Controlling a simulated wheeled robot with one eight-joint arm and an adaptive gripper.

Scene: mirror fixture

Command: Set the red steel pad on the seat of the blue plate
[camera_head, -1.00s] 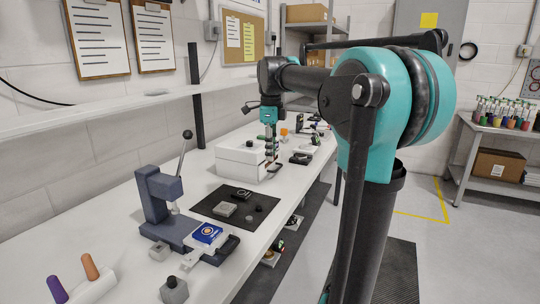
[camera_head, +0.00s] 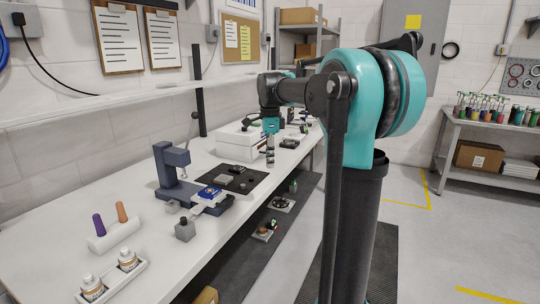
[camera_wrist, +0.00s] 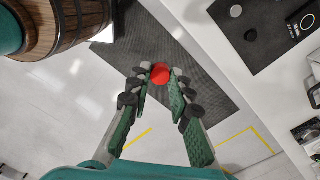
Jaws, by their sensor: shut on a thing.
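My gripper (camera_wrist: 160,80) is shut on the red steel pad (camera_wrist: 160,73), which shows as a red disc between its fingertips in the wrist view. In that view the pad is over the floor and a dark mat, beside the bench edge. In the head view my gripper (camera_head: 270,160) points down near the bench's right edge, and the pad cannot be made out there. A flat blue piece (camera_head: 209,192), probably the blue plate, lies at the foot of the lever press, well left of my gripper. Its seat is too small to tell.
The lever press (camera_head: 172,170) stands on the white bench (camera_head: 60,230). A black mat (camera_head: 252,186) with small parts lies beside it. A white box (camera_head: 236,143) stands close behind my gripper. A wooden barrel (camera_wrist: 70,25) is at the wrist view's upper left.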

